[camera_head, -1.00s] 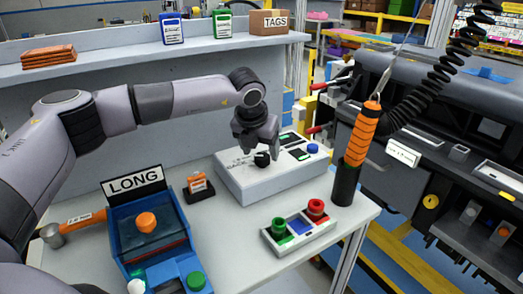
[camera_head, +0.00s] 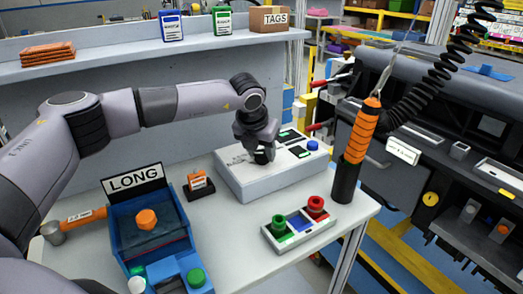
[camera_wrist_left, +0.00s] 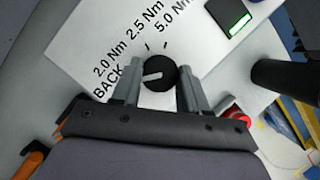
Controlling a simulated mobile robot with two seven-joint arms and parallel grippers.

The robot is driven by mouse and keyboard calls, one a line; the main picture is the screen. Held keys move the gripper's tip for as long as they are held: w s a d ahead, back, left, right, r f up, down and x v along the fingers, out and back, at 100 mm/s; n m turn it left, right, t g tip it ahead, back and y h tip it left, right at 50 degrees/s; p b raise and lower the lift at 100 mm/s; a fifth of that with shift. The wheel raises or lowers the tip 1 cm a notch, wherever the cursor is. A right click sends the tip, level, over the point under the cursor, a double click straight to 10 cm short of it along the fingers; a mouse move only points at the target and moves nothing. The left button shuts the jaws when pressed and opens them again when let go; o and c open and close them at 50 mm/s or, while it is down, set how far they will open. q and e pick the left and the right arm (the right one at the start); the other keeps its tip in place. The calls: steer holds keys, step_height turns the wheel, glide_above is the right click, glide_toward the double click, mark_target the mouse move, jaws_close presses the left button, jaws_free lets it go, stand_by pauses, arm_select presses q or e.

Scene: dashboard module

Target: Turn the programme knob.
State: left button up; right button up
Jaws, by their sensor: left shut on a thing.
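The programme knob (camera_wrist_left: 160,72) is a black round knob on a white controller box (camera_head: 265,185). In the left wrist view its white pointer line points left, roughly towards the printed BACK. The labels 2.0 Nm, 2.5 Nm and 5.0 Nm fan out around it, with short tick marks. My left gripper (camera_head: 262,155) is down at the knob. In the left wrist view its two grey fingers sit on either side of the knob, shut on it. In the head view the fingers mostly hide the knob. My right gripper does not show.
An orange-handled driver in a black holder (camera_head: 346,184) stands right of the box. A tray with green and red buttons (camera_head: 300,232) lies in front. A blue LONG fixture (camera_head: 150,215) and a small orange-and-black stand (camera_head: 199,185) are left. A shelf (camera_head: 130,57) runs behind.

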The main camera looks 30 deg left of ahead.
arm_select(q)
steer(key=m+h, duration=0.1)
steer(key=m, duration=0.2)
steer(key=shift+a, duration=0.15)
steer(key=shift+a+m+g+h, duration=0.15)
steer(key=shift+m+h, duration=0.25)
steer(key=shift+m, duration=0.65)
steer(key=shift+d+m+g+h, duration=0.1)
steer(key=shift+m+g+h, duration=0.25)
steer(key=shift+m, duration=0.7)
steer(key=o, duration=1)
steer(key=v, duration=0.7)
steer(key=shift+a+r+b, duration=0.1)
steer(key=shift+b, duration=0.25)
steer(key=shift+s, duration=0.1)
